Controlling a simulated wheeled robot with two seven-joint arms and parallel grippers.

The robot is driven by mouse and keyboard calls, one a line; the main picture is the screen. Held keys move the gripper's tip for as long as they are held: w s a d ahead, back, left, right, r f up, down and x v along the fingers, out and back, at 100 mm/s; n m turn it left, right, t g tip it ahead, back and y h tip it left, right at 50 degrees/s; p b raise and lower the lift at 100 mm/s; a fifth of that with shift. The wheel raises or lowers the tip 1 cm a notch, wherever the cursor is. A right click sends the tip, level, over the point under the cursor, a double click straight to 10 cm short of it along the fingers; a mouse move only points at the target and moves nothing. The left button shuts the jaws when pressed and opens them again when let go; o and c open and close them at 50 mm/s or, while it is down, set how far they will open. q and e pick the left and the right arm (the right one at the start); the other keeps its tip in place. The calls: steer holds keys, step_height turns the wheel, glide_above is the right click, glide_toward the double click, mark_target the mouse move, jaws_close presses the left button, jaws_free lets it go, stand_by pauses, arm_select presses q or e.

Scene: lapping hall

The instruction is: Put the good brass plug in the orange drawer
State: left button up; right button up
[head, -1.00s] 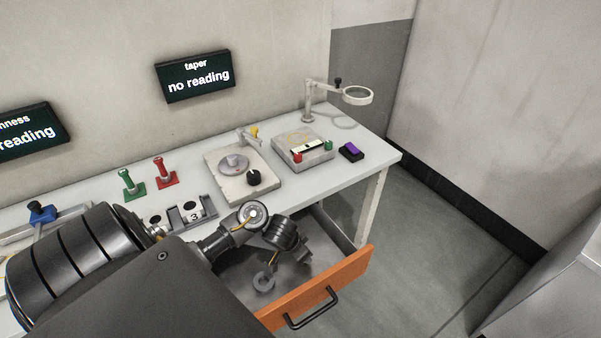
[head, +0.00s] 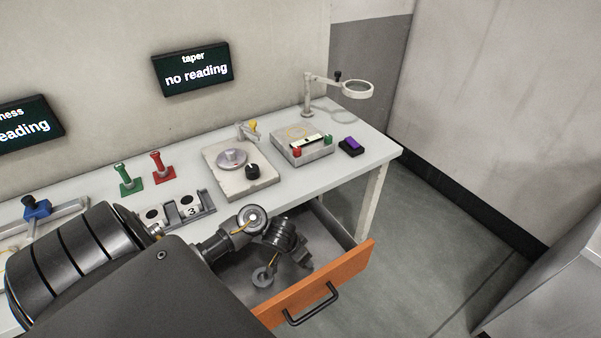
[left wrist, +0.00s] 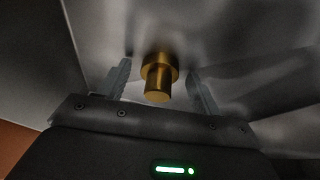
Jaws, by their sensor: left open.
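The brass plug (left wrist: 159,76), a stepped cylinder with a wider collar and a narrower end, shows in the left wrist view against the grey metal of the drawer. My left gripper (left wrist: 159,70) is open, with one finger on each side of the plug and a visible gap to both. In the head view my left gripper (head: 301,258) is down inside the open orange drawer (head: 322,283); the plug cannot be made out there. The drawer has an orange front with a black handle. My right gripper is not in view.
On the bench above are a green stand (head: 127,182), a red stand (head: 161,168), a grey numbered holder (head: 190,210), a plate with a black knob (head: 252,171), a gauge box (head: 303,149), a purple-topped block (head: 351,146) and a magnifier (head: 356,89). Floor right of the drawer is clear.

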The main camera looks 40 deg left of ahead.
arm_select(q)
steer(key=shift+r, duration=0.4)
steer(key=p+v, duration=0.8)
steer(key=v, duration=0.3)
steer(key=shift+r, duration=0.3)
steer(key=shift+s, duration=0.15)
